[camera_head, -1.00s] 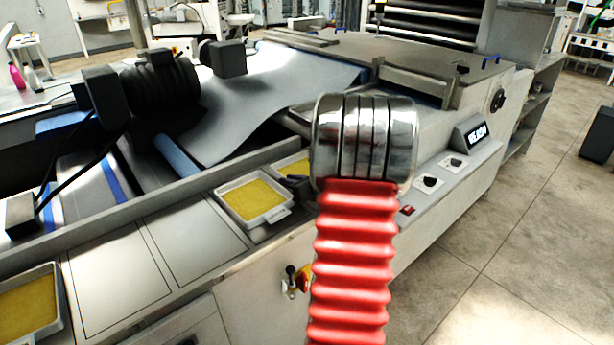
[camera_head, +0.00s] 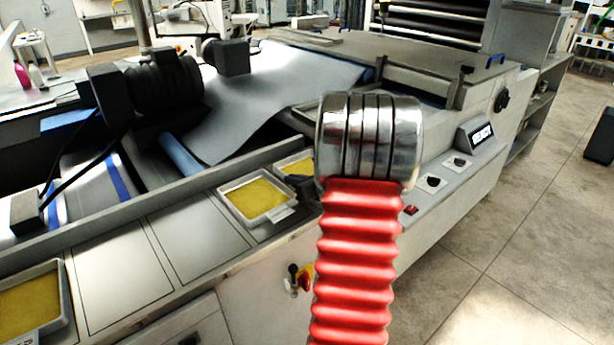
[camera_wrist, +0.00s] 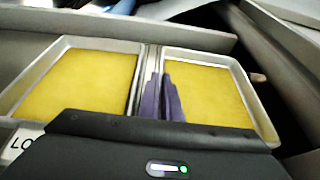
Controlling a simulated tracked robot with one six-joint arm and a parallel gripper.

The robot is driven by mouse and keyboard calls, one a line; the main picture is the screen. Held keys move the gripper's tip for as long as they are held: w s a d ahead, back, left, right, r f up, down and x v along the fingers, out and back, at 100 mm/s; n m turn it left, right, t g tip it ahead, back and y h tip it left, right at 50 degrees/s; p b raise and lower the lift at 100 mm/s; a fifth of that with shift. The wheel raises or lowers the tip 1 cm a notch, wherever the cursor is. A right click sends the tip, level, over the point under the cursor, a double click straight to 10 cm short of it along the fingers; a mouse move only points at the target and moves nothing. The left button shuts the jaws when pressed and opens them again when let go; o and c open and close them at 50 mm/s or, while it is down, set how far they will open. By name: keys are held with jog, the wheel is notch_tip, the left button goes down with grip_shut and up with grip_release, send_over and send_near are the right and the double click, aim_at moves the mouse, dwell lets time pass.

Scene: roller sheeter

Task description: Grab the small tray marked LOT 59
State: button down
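In the head view, a small pale-rimmed tray with a yellow filling (camera_head: 257,199) sits on the machine's side ledge, with a white tag whose text I cannot read. A similar tray (camera_head: 296,168) lies just behind it, partly hidden by my arm. A third tray (camera_head: 28,303) is at the lower left; its tag seems to end in 25. The wrist view shows a left tray (camera_wrist: 80,82) with a cut-off tag reading "LO", and a right tray (camera_wrist: 208,92). My gripper (camera_wrist: 159,76) has its two purple fingers close together at the adjoining walls; whether they grip is unclear. No LOT 59 is readable.
Flat empty panels (camera_head: 195,243) lie between the lower-left tray and the others. A raised rail (camera_head: 210,183) runs behind the trays. Control knobs (camera_head: 431,182) and a small display (camera_head: 480,134) are on the right. A red-yellow switch (camera_head: 303,280) projects from the front.

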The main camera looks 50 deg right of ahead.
jog(key=shift+r, duration=0.15)
notch_tip(320, 180, up, 10)
dwell(0.5)
dwell(0.5)
